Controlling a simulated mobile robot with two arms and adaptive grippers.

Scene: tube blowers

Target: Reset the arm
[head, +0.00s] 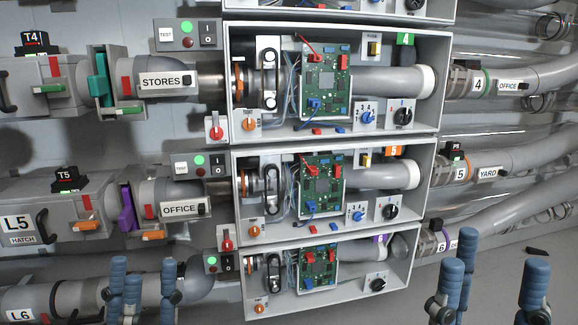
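My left gripper (146,274) is at the bottom left of the head view, its blue ribbed fingers pointing up and spread apart. It is open, with a grey pipe (82,294) of the lowest row showing behind it. My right gripper (500,262) is at the bottom right, below the pipes on the right. Its blue fingers are spread wide, and nothing shows between them. Both arms are mostly below the picture's edge and hidden.
Open grey boxes with green circuit boards stand stacked in the middle: the top one (437,60), the middle one (431,170) and the lowest (408,268). Pipes labelled STORES (164,81), OFFICE (180,209) and YARD (488,172) join them.

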